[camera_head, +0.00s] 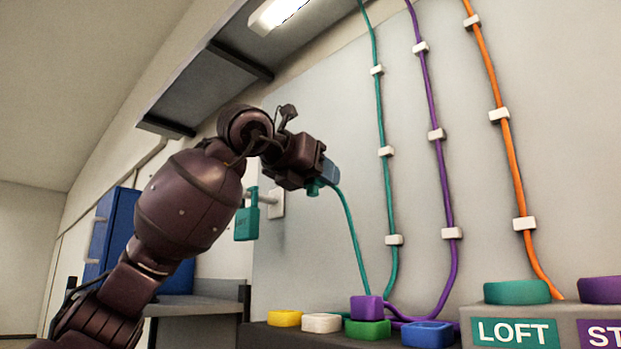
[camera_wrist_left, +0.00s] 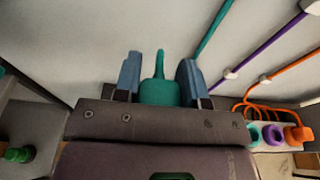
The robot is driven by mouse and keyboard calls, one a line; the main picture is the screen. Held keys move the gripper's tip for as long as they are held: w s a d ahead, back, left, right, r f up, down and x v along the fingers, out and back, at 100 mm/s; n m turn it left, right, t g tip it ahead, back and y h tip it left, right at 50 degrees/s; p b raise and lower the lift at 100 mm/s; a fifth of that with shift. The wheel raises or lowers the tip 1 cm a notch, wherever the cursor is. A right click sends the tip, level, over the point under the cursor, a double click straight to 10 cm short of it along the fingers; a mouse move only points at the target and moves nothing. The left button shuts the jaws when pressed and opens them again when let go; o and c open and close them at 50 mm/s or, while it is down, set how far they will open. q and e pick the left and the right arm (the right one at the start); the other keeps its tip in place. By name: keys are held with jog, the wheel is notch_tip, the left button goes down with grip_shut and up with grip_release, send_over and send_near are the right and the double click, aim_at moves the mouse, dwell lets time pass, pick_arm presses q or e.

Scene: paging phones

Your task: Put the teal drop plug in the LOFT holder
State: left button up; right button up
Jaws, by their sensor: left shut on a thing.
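The teal drop plug (camera_wrist_left: 160,93) is between the blue fingers of my left gripper (camera_wrist_left: 158,74) in the left wrist view. In the head view my left gripper (camera_head: 327,175) is raised in front of the wall, with part of the teal plug (camera_head: 314,188) showing below it. A teal cord runs down from there. The LOFT holder (camera_head: 517,292) is a teal ring on the grey box labelled LOFT at the lower right, well below and right of the gripper. In the wrist view a teal ring (camera_wrist_left: 253,136) shows at the right. My right gripper is out of view.
A purple plug (camera_head: 366,309) stands at a green holder (camera_head: 367,329) beside yellow, white and blue holders. A teal tag (camera_head: 247,221) hangs on a wall peg left of the gripper. Clipped cords run up the wall. A shelf (camera_head: 210,80) overhangs at upper left.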

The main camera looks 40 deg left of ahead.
pick_arm(q)
jog(key=s+d, duration=0.2)
jog(key=d, duration=2.5)
jog(key=shift+s+b, duration=0.15)
jog(key=shift+b, duration=0.2)
dwell(0.5)
dwell(0.4)
